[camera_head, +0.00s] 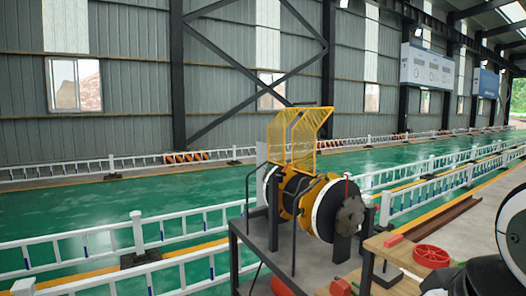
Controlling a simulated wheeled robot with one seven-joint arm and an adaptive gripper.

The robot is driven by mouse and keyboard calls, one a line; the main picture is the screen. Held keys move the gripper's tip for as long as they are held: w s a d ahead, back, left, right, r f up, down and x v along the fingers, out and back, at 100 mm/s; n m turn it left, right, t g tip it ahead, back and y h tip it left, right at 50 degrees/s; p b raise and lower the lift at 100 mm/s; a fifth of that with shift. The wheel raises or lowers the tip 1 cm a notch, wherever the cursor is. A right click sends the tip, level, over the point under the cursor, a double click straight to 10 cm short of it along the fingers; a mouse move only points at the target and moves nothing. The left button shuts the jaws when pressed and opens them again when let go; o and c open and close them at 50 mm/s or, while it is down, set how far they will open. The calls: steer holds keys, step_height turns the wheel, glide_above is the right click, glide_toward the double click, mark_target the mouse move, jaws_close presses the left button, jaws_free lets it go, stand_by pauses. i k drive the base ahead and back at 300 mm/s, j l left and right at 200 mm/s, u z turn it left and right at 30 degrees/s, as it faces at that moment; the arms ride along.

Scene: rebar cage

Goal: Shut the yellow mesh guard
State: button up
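The yellow mesh guard (303,140) stands raised above a drum-shaped machine (320,205) right of centre. Its panels point upward, and the machine's top is uncovered below it. The machine has a yellow and black body, white bands and a dark toothed disc (349,215) on its right end. It rests on a dark metal stand (262,250). White and black parts of my arm show at the lower right edge. My gripper is not in view, so its state and its distance from the guard cannot be seen.
A wooden bench (395,252) stands at the lower right, close to the machine, with a red wheel (432,256) on it. Thin dark upright bars rise beside the machine. White railings (140,238) run along the green floor (200,185). The space above the guard looks clear.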

mark_target(301, 103)
steer(key=i+z, duration=0.1)
steer(key=i, duration=0.65)
steer(key=i+j+z, duration=0.15)
steer(key=j, duration=0.35)
steer(key=i+j+z, duration=0.15)
steer(key=j, duration=0.35)
steer(key=i+j+z, duration=0.1)
steer(key=j, duration=0.4)
steer(key=i+j+z, duration=0.15)
steer(key=j, duration=0.35)
